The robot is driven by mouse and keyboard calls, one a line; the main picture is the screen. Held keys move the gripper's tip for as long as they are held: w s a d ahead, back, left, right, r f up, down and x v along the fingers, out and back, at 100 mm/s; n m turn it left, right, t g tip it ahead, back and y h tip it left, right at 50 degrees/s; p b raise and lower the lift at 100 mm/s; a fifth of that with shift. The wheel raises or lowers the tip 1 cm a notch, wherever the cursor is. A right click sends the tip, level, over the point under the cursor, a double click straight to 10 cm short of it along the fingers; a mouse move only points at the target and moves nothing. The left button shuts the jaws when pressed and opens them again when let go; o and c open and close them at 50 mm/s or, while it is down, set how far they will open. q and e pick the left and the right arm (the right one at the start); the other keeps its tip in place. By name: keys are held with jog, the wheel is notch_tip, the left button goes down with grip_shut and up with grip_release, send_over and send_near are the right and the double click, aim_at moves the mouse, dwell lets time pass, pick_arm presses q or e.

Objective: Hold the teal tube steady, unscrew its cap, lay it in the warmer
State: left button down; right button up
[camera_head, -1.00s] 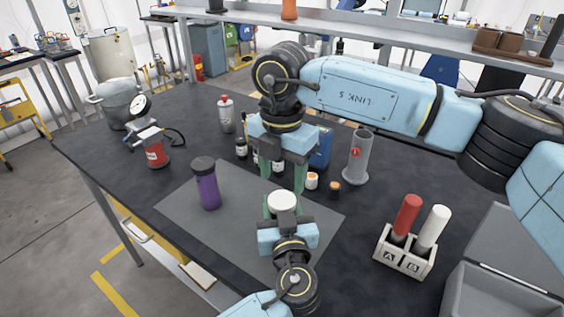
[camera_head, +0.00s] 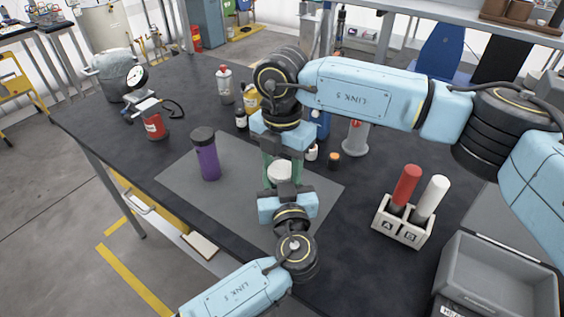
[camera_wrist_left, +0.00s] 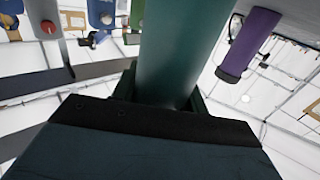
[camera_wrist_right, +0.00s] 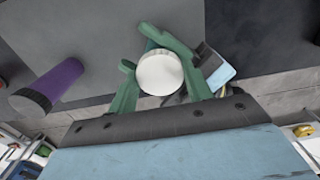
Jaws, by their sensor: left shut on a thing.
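The teal tube (camera_wrist_left: 175,50) stands upright in my left gripper (camera_head: 285,190), which is shut on it above the grey mat. Its white cap (camera_head: 280,172) faces up and also shows in the right wrist view (camera_wrist_right: 160,73). My right gripper (camera_head: 282,165) is directly above, pointing down. Its green fingers are spread on either side of the cap; the right wrist view shows a gap at the left finger. The open grey bin (camera_head: 475,252) at the lower right, with a raised lid and a partly cut-off label, looks like the warmer.
A purple bottle (camera_head: 207,158) stands on the mat (camera_head: 235,210), left of the grippers. A rack (camera_head: 402,225) with a red and a white tube stands between mat and bin. A gauge and red can are at left.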

jog(key=n, duration=0.8)
jog(key=shift+n, duration=0.4)
jog(key=n, duration=0.3)
jog(key=shift+n, duration=0.3)
jog(key=n, duration=0.4)
jog(key=shift+r+n, duration=0.1)
jog(key=shift+n, duration=0.2)
jog(key=o, duration=1.1)
jog(key=shift+c, duration=0.2)
